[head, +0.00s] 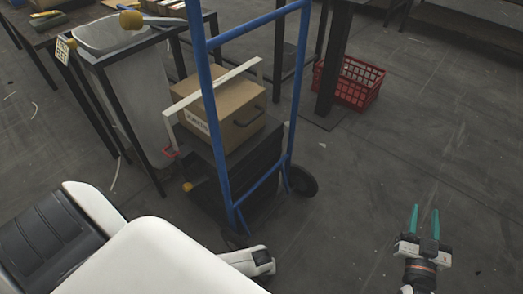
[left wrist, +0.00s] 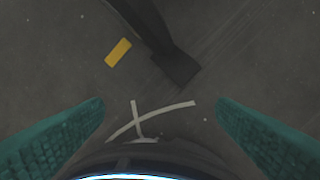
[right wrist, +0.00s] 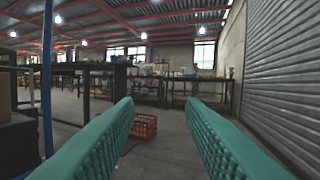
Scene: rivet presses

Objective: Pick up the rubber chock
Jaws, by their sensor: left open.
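I cannot make out the rubber chock for certain. A small yellow block (left wrist: 118,52) lies on the floor, upper left in the left wrist view. Beside it a dark, flat-ended shape (left wrist: 178,68) comes down from the top; I cannot tell what it is. A small yellow spot (head: 187,187) shows by the hand truck's foot in the head view. My left gripper (left wrist: 160,112) is open and empty, its teal fingers wide apart over the floor; the head view does not show its fingers. My right gripper (head: 425,222) is open and empty, far to the right.
A blue hand truck (head: 212,120) carries a cardboard box (head: 238,100) in front of me. A red crate (head: 349,85) stands behind it. A dark metal frame with a grey bin (head: 135,95) is at left. The floor at right is clear. White marks (left wrist: 140,120) show on the floor.

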